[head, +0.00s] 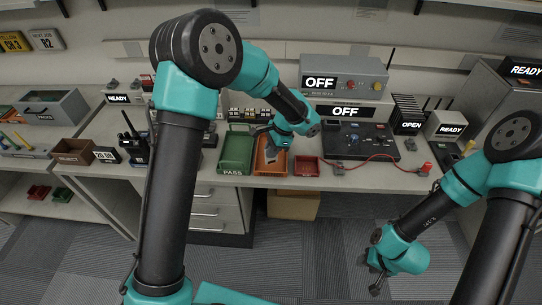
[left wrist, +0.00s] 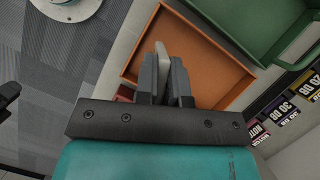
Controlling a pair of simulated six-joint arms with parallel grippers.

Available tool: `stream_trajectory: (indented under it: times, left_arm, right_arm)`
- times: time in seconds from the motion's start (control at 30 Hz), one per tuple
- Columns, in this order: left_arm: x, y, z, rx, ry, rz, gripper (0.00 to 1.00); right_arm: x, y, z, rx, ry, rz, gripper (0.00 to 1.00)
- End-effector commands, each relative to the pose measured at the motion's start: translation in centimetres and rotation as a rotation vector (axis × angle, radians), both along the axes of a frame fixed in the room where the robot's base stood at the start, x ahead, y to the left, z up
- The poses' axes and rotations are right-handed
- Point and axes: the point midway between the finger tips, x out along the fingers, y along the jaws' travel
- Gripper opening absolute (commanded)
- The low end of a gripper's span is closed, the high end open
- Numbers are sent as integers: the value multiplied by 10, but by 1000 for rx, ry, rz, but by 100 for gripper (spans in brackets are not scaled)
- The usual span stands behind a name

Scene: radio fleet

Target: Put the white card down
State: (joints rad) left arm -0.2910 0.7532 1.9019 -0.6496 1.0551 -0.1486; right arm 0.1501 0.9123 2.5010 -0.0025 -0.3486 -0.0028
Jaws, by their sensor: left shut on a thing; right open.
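My left gripper (head: 272,150) is over the orange tray (head: 262,180) on the bench. In the left wrist view, its fingers (left wrist: 163,80) are shut on the white card (left wrist: 161,58), which shows edge-on as a narrow pale strip. The card points into the orange tray (left wrist: 142,52); I cannot tell whether it touches the tray floor. In the head view the card is too small to make out clearly. My right gripper (head: 377,283) is open and empty, low in front of the bench over the floor.
A green tray marked PASS (head: 236,168) stands left of the orange one, and a small red tray (head: 306,168) to its right. Farther right are a dark panel (head: 360,144) and a red cable (head: 385,157). Radios (head: 132,140) stand left of the green tray.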

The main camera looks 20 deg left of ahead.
Motion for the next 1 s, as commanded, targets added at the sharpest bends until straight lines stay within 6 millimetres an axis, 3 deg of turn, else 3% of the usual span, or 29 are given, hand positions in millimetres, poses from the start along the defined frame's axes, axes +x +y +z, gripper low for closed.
stream_trajectory:
  times: [0.07, 0.3, 0.73, 0.77, 1.0]
  left_arm:
    - [8, 2, -1, -1, 0, 2, 0]
    - [6, 2, -33, 0, 2, -1, 0]
    - [6, 2, -39, -1, 1, 0, 0]
    - [6, 2, -39, -1, 1, 0, 11]
    - [6, 2, -38, 0, 0, 0, 34]
  right_arm:
    - [0, 0, 0, 0, 0, 0, 43]
    - [0, 0, 0, 0, 0, 0, 43]
    - [0, 0, 0, 0, 0, 0, 43]
    - [0, 0, 0, 0, 0, 0, 43]
    - [0, 0, 0, 0, 0, 0, 43]
